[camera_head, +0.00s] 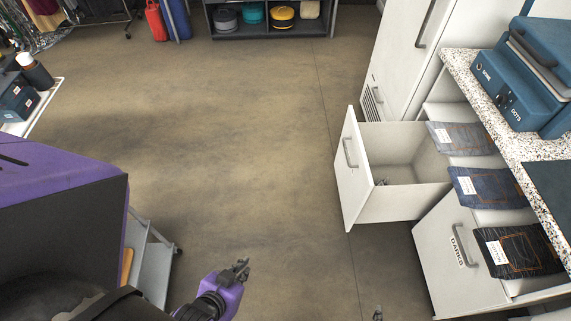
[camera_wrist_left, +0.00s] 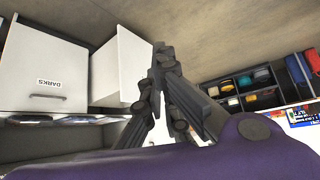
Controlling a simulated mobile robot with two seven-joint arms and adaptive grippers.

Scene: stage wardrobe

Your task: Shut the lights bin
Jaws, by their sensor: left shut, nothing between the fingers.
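A white bin (camera_head: 347,171) stands pulled out from the cabinet on the right, with its grey handle on its front. No label on it can be read, but it is beside the bin marked DARKS (camera_head: 446,254), which looks shut. The open bin (camera_wrist_left: 121,62) and the DARKS bin (camera_wrist_left: 45,72) also show in the left wrist view. My left gripper (camera_head: 242,268) is shut and empty, left of the open bin and apart from it. Its fingers (camera_wrist_left: 160,52) meet in the left wrist view. Only a small tip, probably my right gripper (camera_head: 377,313), shows at the bottom edge.
Folded dark garments (camera_head: 486,187) lie beside the bins, under a speckled counter (camera_head: 492,95) bearing a blue case (camera_head: 525,75). A tall white cabinet (camera_head: 398,55) stands behind the open bin. A grey cart (camera_head: 150,265) is at lower left. The floor between is clear.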

